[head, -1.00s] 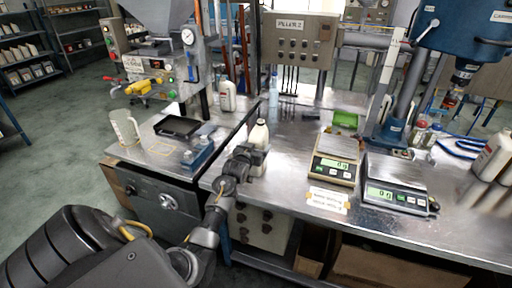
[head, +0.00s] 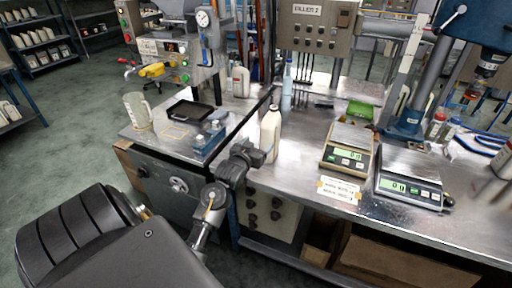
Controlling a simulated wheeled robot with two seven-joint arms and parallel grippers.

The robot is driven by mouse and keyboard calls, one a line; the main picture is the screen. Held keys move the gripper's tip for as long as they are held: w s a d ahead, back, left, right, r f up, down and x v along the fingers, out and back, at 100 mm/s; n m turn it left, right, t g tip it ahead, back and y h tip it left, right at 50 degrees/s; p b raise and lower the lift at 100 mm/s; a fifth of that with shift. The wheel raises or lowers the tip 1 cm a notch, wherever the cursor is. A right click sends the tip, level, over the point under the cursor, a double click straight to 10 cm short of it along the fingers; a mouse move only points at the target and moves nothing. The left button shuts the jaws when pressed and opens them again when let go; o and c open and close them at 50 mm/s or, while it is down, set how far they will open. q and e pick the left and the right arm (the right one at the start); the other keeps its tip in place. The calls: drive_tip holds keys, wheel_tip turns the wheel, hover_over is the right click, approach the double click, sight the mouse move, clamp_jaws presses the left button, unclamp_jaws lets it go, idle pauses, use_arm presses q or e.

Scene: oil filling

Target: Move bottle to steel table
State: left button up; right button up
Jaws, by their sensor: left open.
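A cream-white bottle (head: 270,136) stands upright near the left front part of the steel table (head: 301,150). My left gripper (head: 250,154) is just left of the bottle's lower part and open, with nothing seen between its fingers. The fingertips are small and dark, and I cannot tell whether they touch the bottle. My right gripper is not in view.
Two scales (head: 347,150) (head: 408,184) stand right of the bottle, with a label card (head: 339,190) in front. A clear bottle (head: 287,88) stands behind. A lower bench at left holds a jug (head: 138,111), a black tray (head: 190,114) and a blue block (head: 208,137).

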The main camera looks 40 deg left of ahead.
use_arm(q)
drive_tip(key=shift+s+d, duration=0.1)
drive_tip(key=shift+s, duration=0.3)
drive_tip(key=shift+d, duration=0.1)
